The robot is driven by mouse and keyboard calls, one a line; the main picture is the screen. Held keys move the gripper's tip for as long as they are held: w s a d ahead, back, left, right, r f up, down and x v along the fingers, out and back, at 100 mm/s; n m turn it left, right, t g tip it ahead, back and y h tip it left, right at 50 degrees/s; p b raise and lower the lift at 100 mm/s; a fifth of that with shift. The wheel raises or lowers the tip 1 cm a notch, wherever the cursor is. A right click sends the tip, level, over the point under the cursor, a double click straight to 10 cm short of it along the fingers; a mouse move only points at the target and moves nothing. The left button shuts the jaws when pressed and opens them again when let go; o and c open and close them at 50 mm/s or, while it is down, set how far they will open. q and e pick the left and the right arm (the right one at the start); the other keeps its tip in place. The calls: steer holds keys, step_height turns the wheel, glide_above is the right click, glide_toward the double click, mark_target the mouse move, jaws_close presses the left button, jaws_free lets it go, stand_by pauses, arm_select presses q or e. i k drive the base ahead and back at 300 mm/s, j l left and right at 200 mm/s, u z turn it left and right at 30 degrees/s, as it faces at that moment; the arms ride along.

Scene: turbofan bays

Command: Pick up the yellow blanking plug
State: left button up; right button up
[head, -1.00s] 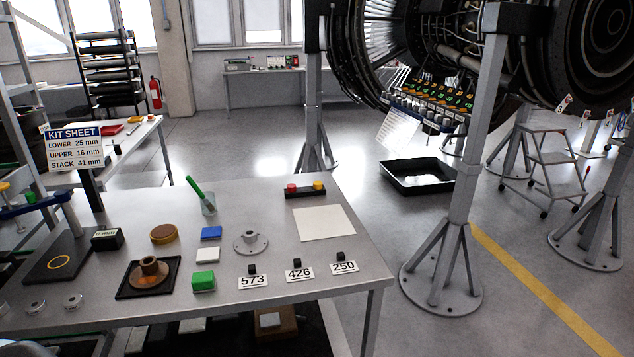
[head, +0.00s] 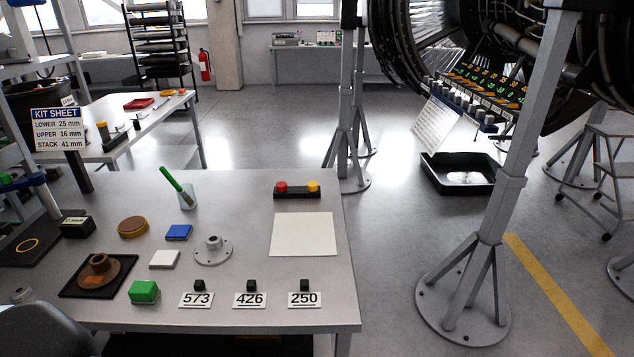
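A small black holder (head: 297,193) lies near the back right of the grey bench (head: 130,190). A yellow round cap (head: 312,187) sits at its right end and a red cap (head: 281,187) at its left end. The yellow cap looks like the yellow blanking plug, but it is too small to be sure. Neither of my grippers is in view. A dark rounded part, probably my arm, shows at the lower left corner.
A white sheet (head: 304,234) lies in front of the holder. A flanged grey part (head: 213,250), green block (head: 144,291), blue block (head: 178,232) and green pen in a cup (head: 187,198) stand further left. A grey engine stand (head: 487,235) rises right of the bench.

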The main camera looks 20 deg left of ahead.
mark_target(312, 185)
steer(key=i+l+u, duration=0.15)
steer(key=i+l, duration=0.2)
steer(key=i+l+u, duration=0.15)
steer(key=i+l, duration=0.15)
steer(key=i+l+u, duration=0.1)
steer(key=i+l, duration=0.2)
steer(key=l, duration=0.25)
steer(key=i+l+u, duration=0.15)
steer(key=i+l, duration=0.15)
steer(key=l, duration=0.15)
